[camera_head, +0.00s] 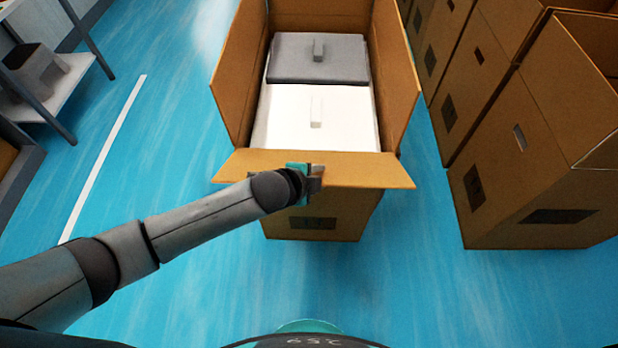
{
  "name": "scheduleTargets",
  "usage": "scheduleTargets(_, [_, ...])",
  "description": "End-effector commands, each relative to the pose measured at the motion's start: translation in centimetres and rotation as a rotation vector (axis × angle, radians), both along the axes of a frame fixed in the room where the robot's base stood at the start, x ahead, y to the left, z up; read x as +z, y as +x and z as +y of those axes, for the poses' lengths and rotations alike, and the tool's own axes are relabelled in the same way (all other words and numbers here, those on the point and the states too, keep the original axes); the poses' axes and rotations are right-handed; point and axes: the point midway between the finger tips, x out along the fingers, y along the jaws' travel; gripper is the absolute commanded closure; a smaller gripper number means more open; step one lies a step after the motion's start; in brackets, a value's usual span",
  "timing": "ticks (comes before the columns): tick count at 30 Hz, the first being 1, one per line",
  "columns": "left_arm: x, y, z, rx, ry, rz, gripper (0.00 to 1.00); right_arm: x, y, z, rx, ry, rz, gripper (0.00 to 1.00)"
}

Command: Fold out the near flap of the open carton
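The open carton (315,222) stands on the blue floor in front of me. Its near flap (375,170) is tilted outward toward me, its near edge lower than the carton rim. The left and right side flaps stand up, leaning outward. Inside lie a white boxed item (280,115) in front and a dark grey one (290,60) behind, each with a small raised tab. My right gripper is not in view.
Several more cartons (535,150) stand in a row at the right, some open. A white shelf (50,90) with a grey bin (35,72) is at the upper left. A white floor line (105,155) runs left of the carton. The floor around the carton is clear.

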Motion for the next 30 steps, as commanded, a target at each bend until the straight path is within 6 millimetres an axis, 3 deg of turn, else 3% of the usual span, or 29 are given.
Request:
scheduleTargets(24, [9.1,-7.6,4.9,0.000,0.002,0.003,0.61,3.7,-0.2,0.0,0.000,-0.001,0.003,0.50])
scheduleTargets(30, [10.3,-8.7,5.6,0.000,0.001,0.004,0.61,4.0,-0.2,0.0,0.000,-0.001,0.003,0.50])
